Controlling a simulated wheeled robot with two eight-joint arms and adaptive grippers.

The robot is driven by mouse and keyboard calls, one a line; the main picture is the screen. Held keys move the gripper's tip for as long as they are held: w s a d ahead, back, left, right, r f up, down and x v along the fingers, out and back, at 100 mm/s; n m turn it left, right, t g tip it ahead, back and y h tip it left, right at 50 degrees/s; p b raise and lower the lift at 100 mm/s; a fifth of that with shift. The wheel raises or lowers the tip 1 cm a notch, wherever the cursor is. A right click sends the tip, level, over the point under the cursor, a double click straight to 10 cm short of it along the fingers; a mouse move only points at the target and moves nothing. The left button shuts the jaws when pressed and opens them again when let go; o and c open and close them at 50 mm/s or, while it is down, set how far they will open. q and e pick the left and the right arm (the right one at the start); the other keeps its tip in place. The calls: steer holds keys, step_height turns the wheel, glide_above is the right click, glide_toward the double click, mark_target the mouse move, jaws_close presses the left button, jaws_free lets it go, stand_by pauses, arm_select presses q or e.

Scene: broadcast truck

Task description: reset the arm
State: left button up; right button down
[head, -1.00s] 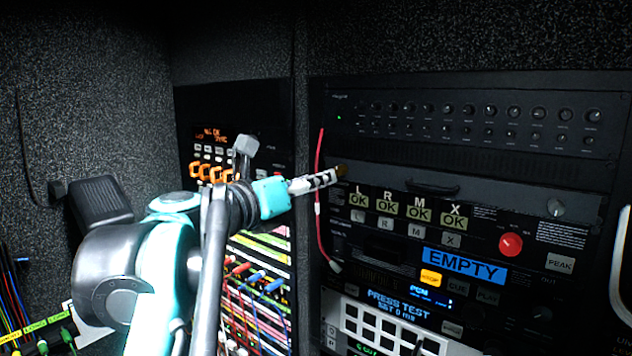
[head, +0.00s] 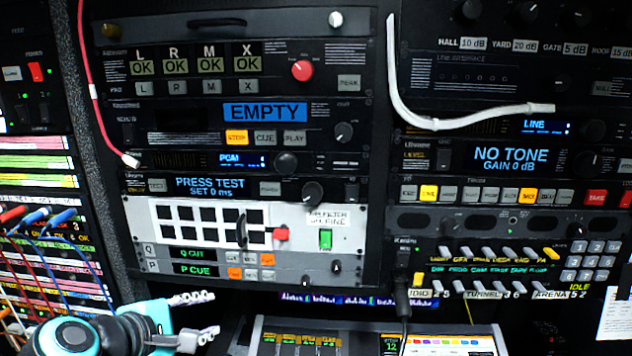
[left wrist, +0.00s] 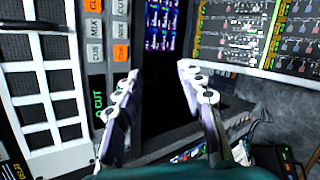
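My left gripper (head: 212,313) is low in the head view, left of centre, in front of the lower part of the rack. Its two pale fingers are spread with nothing between them. The left wrist view also shows the fingers (left wrist: 160,72) apart and empty. The teal and black wrist of my left arm shows at the bottom left. My right gripper is in neither view.
The white button panel (head: 150,228) is above the gripper. The EMPTY display (head: 264,112) is higher up. A slanted console (head: 262,335) stands at the bottom centre, right of the gripper. A red cable (head: 92,90) and a white cable (head: 395,80) hang on the racks.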

arm_select(q)
steer(key=s+f+m+g+y+b, duration=0.1)
steer(key=s+f+m+b, duration=0.2)
steer(key=f, duration=1.1)
steer(key=s+d+f+m+g+y+b, duration=0.1)
steer(key=s+f+m+b, duration=0.2)
steer(key=f+m+b, duration=0.6)
steer(key=s+d+f+m+g+y+b, duration=0.1)
steer(key=f+m+b, duration=0.5)
steer(key=f, duration=1.4)
steer(key=s+m+g, duration=0.1)
steer(key=s, duration=0.1)
steer(key=shift+s+f+y, duration=0.2)
steer(key=shift+s+y, duration=0.2)
steer(key=shift+r, duration=0.1)
